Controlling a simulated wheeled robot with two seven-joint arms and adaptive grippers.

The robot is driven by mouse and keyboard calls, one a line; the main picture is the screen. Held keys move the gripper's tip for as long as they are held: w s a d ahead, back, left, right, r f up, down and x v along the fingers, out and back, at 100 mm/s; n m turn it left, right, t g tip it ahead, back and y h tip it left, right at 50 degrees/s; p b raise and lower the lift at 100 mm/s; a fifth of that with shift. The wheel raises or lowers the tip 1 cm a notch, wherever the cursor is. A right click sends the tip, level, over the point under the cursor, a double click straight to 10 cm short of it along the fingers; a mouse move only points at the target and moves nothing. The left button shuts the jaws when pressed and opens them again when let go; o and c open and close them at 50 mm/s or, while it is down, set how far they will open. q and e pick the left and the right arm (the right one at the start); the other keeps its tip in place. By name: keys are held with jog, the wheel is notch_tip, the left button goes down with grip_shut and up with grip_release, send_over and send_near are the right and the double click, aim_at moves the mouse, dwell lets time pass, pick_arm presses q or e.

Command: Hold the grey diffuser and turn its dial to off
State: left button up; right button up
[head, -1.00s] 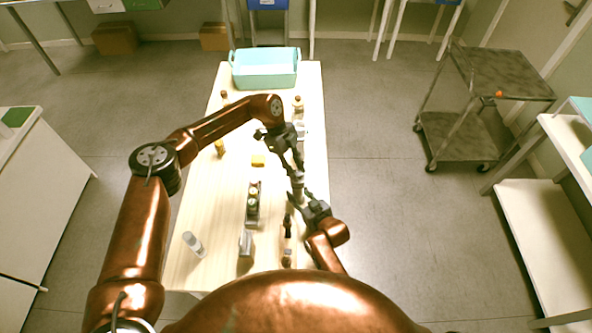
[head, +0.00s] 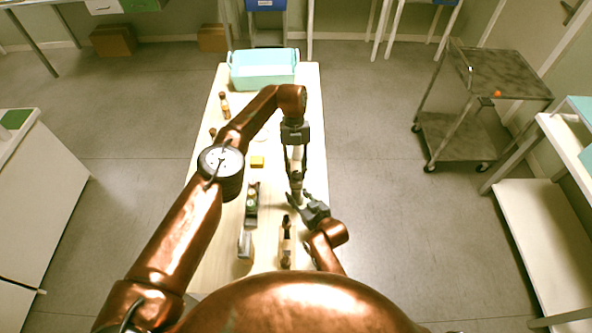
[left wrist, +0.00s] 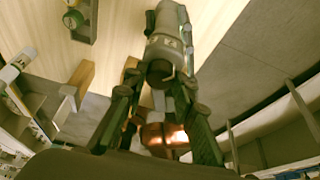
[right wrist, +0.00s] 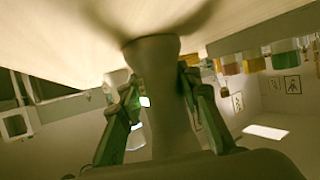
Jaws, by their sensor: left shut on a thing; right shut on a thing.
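The grey diffuser (head: 297,182) is between my two grippers near the table's right edge. My right gripper (head: 303,202) is shut on its body. In the right wrist view the grey body (right wrist: 158,95) stands between the fingers, widening at the top. My left gripper (head: 296,170) reaches it from the far side and is shut on its other end. In the left wrist view the diffuser (left wrist: 166,42) shows small markings on a pale band, and its round end lies between the fingers. The dial's setting cannot be read.
A teal basket (head: 262,70) stands at the table's far end. A yellow block (head: 257,162), a dark holder with round items (head: 251,205), a grey upright item (head: 244,243) and dark bottles (head: 286,240) stand left of or nearer than the grippers.

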aim_at(296, 172)
pick_arm(q)
jog(key=shift+s+f+m+y, duration=0.15)
jog(key=shift+m+y, duration=0.25)
jog(key=shift+m, duration=0.6)
jog(key=o, duration=1.1)
jog(key=shift+o, duration=0.2)
jog(key=shift+r, duration=0.2)
notch_tip(296, 172, up, 10)
